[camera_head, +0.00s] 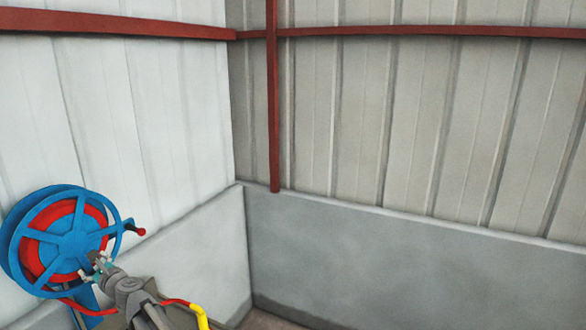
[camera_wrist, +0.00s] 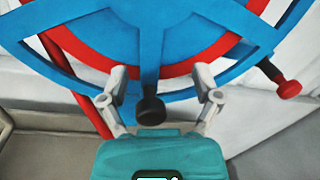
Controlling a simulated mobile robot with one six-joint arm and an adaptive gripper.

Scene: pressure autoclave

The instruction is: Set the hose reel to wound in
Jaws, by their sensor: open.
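The hose reel (camera_head: 73,236) is a blue spoked wheel with red hose on its drum, at the lower left by the pale wall. A crank handle with a red knob (camera_head: 139,231) sticks out at its right; the red knob also shows in the wrist view (camera_wrist: 289,89). My gripper (camera_head: 103,261) is in front of the reel's lower right. In the wrist view my gripper (camera_wrist: 162,73) is open, its fingers spread before a blue spoke. A short black knob (camera_wrist: 150,106) shows between the fingers, with gaps on both sides. My gripper partly hides the reel in the head view.
A red hose length (camera_head: 75,305) runs below the reel, and a yellow piece (camera_head: 199,314) shows beside my arm. A low grey wall (camera_head: 400,265) and corrugated panels (camera_head: 420,120) meet in the corner. The space right of the reel looks clear.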

